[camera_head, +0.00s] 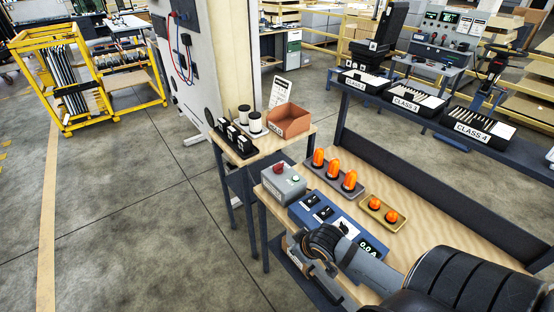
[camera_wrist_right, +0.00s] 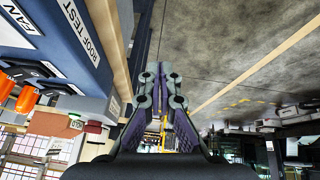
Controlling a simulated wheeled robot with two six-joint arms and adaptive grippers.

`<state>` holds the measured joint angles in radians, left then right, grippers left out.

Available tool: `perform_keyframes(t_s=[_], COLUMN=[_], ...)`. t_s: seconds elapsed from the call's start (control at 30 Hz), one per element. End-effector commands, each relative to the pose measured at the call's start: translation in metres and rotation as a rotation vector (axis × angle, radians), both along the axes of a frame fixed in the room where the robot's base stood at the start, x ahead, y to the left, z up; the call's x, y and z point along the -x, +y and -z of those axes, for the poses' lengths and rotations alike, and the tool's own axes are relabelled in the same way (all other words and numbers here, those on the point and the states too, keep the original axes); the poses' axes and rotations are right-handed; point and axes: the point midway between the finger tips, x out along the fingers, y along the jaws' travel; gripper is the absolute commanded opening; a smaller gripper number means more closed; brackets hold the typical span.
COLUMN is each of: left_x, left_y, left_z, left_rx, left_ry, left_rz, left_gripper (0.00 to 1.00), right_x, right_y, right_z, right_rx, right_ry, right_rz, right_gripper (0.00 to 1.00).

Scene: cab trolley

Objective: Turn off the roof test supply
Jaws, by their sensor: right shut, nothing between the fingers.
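In the right wrist view the blue housing (camera_wrist_right: 45,50) is at the upper left, with a white ROOF TEST label (camera_wrist_right: 80,25) and a FAN label (camera_wrist_right: 16,14). My right gripper (camera_head: 322,272) is at the near side of the box; its fingers (camera_wrist_right: 164,76) are shut and empty, apart from the labels. My left gripper is out of view.
A grey box with a red button (camera_head: 283,183) stands left of the supply. Orange beacons sit in a grey tray (camera_head: 322,172) and a yellow tray (camera_head: 374,210) behind it. A side table holds an orange-brown bin (camera_head: 289,120). Open floor (camera_head: 150,230) lies left.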

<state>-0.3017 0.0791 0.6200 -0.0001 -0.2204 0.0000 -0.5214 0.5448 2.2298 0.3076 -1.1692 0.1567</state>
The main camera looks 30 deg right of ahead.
Motion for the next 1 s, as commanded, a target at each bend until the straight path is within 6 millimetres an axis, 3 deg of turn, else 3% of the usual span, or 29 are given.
perform_keyframes(t_s=[0.37, 0.47, 0.6, 0.7, 0.83, 1.0], left_x=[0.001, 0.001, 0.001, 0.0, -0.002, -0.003], left_y=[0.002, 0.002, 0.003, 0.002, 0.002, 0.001], left_z=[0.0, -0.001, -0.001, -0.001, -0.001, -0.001], left_rx=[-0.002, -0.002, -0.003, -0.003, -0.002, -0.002], left_ry=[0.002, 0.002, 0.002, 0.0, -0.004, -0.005], left_rz=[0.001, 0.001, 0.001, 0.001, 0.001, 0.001], left_gripper=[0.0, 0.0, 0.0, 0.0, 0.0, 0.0], right_x=[-0.058, -0.083, -0.121, -0.14, -0.153, -0.156], right_y=[-0.065, -0.094, -0.135, -0.153, -0.164, -0.166], right_z=[-0.019, -0.037, -0.075, -0.1, -0.118, -0.121], right_rx=[-0.05, -0.069, -0.098, -0.116, -0.128, -0.133], right_ry=[-0.117, -0.167, -0.253, -0.302, -0.338, -0.346], right_rz=[-0.02, -0.001, 0.038, 0.06, 0.075, 0.078], right_gripper=[0.0, 0.0, 0.0, 0.0, 0.0, 0.0])
